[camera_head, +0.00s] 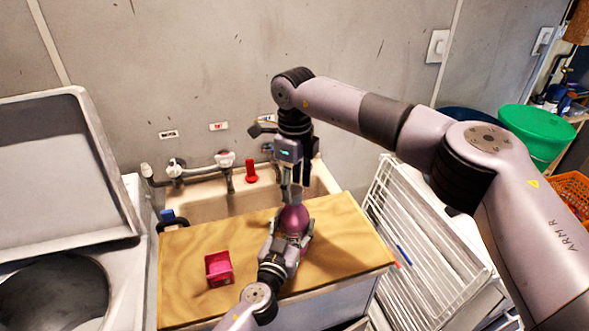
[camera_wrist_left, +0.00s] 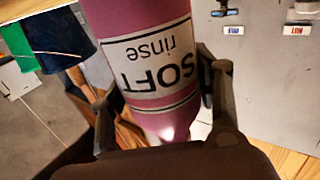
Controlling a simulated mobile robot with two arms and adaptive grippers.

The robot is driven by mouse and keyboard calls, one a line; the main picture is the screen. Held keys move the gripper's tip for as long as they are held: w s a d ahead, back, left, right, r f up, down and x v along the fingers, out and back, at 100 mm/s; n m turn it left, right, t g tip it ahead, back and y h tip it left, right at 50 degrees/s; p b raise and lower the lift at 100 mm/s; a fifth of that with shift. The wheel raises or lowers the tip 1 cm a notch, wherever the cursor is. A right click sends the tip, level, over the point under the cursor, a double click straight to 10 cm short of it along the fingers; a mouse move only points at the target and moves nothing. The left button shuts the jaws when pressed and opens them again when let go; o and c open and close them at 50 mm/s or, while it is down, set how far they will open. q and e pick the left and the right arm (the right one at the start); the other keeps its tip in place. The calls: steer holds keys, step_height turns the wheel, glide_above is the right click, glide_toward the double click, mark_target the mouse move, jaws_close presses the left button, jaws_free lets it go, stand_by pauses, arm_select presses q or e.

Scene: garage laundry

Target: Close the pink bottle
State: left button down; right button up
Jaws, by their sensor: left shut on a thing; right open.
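The pink bottle (camera_head: 293,219) stands on the wooden board (camera_head: 190,252). In the left wrist view the bottle (camera_wrist_left: 150,65) fills the middle, its "SOFT rinse" label appearing upside down. My left gripper (camera_head: 290,242) is shut on the bottle's body from the front, with its fingers (camera_wrist_left: 165,115) on either side. My right gripper (camera_head: 291,196) points down directly over the bottle's top and is open. It hides the bottle's mouth, so I cannot tell whether a cap is there.
A small pink box (camera_head: 219,268) sits on the board at left. A red object (camera_head: 250,171) stands at the sink's (camera_head: 205,205) back edge, near the taps. A white wire rack (camera_head: 425,250) is at right, an open washer (camera_head: 60,285) at left. The board's right part is clear.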

steer(key=shift+f, duration=0.8)
steer(key=shift+c, duration=0.3)
jaws_close()
steer(key=shift+o, duration=1)
jaws_free()
steer(key=shift+r, duration=0.1)
